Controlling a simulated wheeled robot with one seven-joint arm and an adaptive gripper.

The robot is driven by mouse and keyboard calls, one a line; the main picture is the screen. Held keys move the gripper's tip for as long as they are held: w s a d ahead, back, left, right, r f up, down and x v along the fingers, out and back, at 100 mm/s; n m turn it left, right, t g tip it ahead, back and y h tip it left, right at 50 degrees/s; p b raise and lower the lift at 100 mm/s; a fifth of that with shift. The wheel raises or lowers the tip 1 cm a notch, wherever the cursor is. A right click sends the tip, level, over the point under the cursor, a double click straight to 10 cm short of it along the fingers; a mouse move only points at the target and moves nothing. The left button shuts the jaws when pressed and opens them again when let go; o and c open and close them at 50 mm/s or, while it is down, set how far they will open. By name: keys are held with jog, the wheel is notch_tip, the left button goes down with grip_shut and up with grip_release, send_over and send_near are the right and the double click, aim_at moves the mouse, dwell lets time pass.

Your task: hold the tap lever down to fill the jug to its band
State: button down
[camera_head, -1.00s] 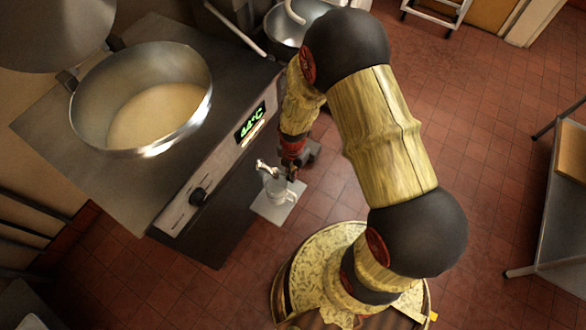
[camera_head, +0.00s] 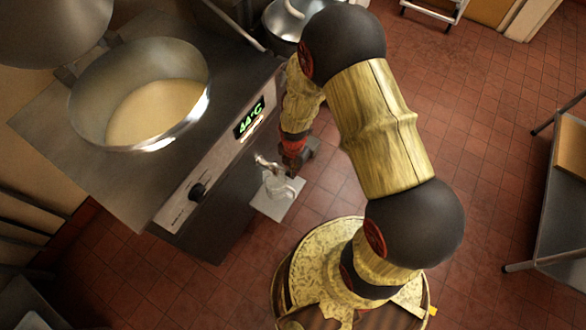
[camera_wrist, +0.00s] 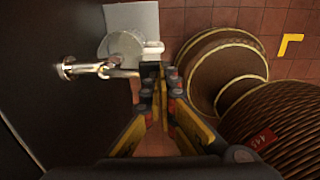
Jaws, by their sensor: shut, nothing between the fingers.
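The metal tap (camera_head: 264,162) sticks out from the front of the steel cooker; in the wrist view the tap (camera_wrist: 85,68) reaches from the left toward my fingertips. The pale, clear-looking jug (camera_head: 278,187) stands upright under the tap on a small grey shelf (camera_head: 262,208). The wrist view shows the jug (camera_wrist: 124,44) from above, its handle pointing right. Its band and its fill level cannot be made out. My gripper (camera_wrist: 150,72) is shut and empty, its tips close beside the end of the tap's lever; I cannot tell whether they touch.
The cooker carries a large open pan (camera_head: 140,95) of pale liquid, a green display (camera_head: 251,117) and a black knob (camera_head: 197,192). A steel pot (camera_head: 286,22) stands behind. A steel table (camera_head: 560,190) is at the right. The tiled floor between is clear.

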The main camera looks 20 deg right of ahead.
jog(key=shift+s+f, duration=0.1)
jog(key=shift+f, duration=0.05)
jog(key=shift+s+d+f, duration=0.2)
jog(key=shift+s+f, duration=0.05)
jog(key=shift+f, duration=0.4)
jog(key=shift+s+d+f, duration=0.15)
jog(key=shift+s+f, duration=0.05)
jog(key=shift+f, duration=0.4)
jog(key=shift+s+d+f, duration=0.2)
jog(key=shift+s+f, duration=0.05)
jog(key=shift+f, duration=0.4)
dwell(6.0)
